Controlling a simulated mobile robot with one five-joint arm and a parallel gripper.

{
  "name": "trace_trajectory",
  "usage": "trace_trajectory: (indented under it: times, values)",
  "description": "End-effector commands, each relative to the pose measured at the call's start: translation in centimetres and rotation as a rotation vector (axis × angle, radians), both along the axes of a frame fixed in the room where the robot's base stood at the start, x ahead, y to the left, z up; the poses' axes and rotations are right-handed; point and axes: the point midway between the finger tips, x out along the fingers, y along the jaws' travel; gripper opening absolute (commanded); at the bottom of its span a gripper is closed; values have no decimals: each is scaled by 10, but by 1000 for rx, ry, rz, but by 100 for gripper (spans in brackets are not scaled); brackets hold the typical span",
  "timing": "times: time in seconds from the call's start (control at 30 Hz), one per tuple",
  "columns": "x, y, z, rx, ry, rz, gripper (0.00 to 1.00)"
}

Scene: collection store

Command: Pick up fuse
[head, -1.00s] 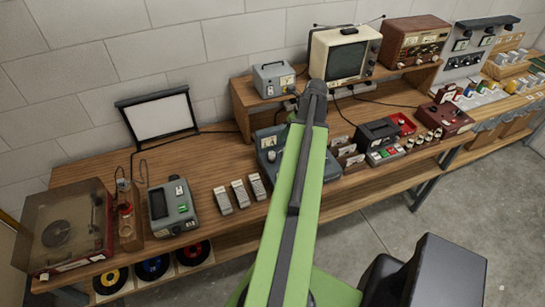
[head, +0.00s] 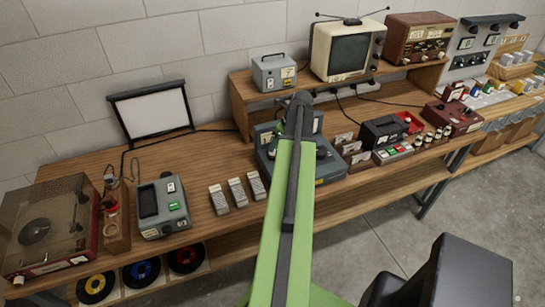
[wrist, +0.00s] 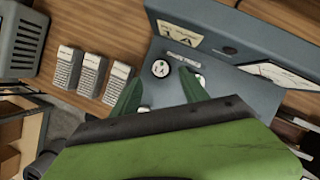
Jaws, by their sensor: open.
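No part is plainly recognisable as the fuse. A grey-blue instrument (head: 330,170) stands on the bench, and my gripper is over it. In the wrist view my gripper (wrist: 161,76) is open, its two green fingers apart above the instrument's face (wrist: 215,90). A small round white-faced part with dark marks (wrist: 160,68) shows between the fingertips; I cannot tell whether it is the fuse or a knob. A pale part behind the right finger is partly hidden. In the head view my arm covers much of the instrument.
A record player (head: 45,230) stands at the far left. A raised shelf (head: 240,105) carries a television (head: 345,50) behind. Small cards and a dark device (head: 383,132) stand to the right.

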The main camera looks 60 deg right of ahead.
Motion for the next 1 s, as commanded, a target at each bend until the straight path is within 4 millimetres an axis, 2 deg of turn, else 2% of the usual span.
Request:
trace_trajectory:
  times: [0.03,0.2,0.47,0.87,1.0]
  values:
    - [4,-1,-13,0,0,1,52]
    - [16,-3,-42,0,0,0,52]
    - [19,-3,-42,0,0,-1,52]
    - [19,-3,-42,0,0,-1,2]
    - [19,-3,-42,0,0,-1,0]
